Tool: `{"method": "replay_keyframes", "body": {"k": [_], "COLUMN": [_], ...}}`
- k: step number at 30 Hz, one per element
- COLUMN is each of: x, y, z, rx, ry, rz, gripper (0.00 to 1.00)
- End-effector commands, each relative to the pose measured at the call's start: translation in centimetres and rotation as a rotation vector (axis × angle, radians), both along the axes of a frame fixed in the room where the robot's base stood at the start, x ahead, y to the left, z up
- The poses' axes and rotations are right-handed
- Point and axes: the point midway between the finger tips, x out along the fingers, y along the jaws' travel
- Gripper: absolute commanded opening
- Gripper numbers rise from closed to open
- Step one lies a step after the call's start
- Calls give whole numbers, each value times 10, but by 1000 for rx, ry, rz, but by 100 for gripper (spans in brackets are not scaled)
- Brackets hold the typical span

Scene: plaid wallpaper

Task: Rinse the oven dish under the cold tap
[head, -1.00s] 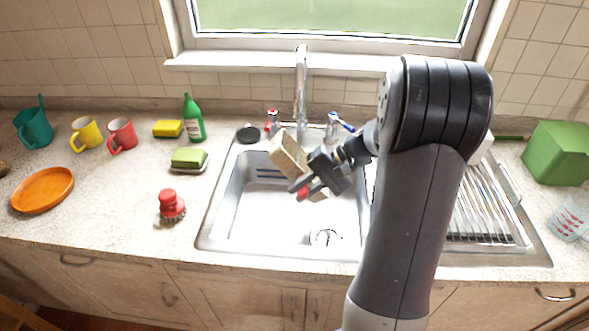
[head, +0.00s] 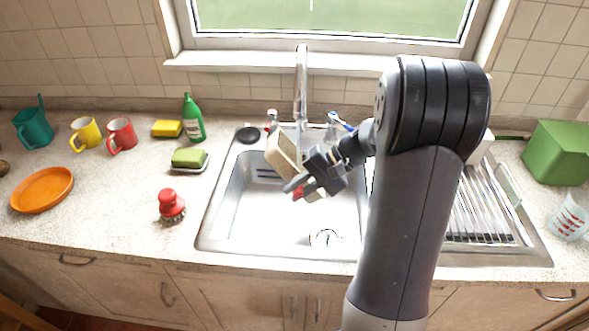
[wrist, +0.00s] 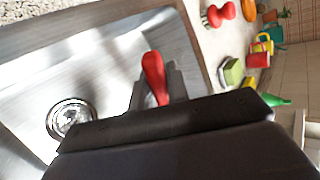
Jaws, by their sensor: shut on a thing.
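The chrome spout (head: 301,78) rises behind the dish. The blue-marked tap handle (head: 340,122) is right of the spout, and the other tap (head: 271,119) is left. I see no clear water stream. In the wrist view, a red tip (wrist: 154,77) and a dark body fill the middle; the dish is not clear there.
A drain (head: 324,238) lies in the basin. A red brush (head: 171,205), a green sponge (head: 188,158) and a green bottle (head: 193,119) stand left of the sink. The drying rack (head: 485,210) is right, beyond my arm. A green box (head: 557,152) stands far right.

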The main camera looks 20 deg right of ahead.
Motion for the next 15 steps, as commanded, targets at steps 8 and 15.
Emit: {"method": "replay_keyframes", "body": {"k": [8, 15], "x": [-13, -24], "y": [18, 33], "z": [0, 0], "rx": [0, 0], "ry": [-5, -3], "rz": [1, 2], "gripper": [0, 0]}}
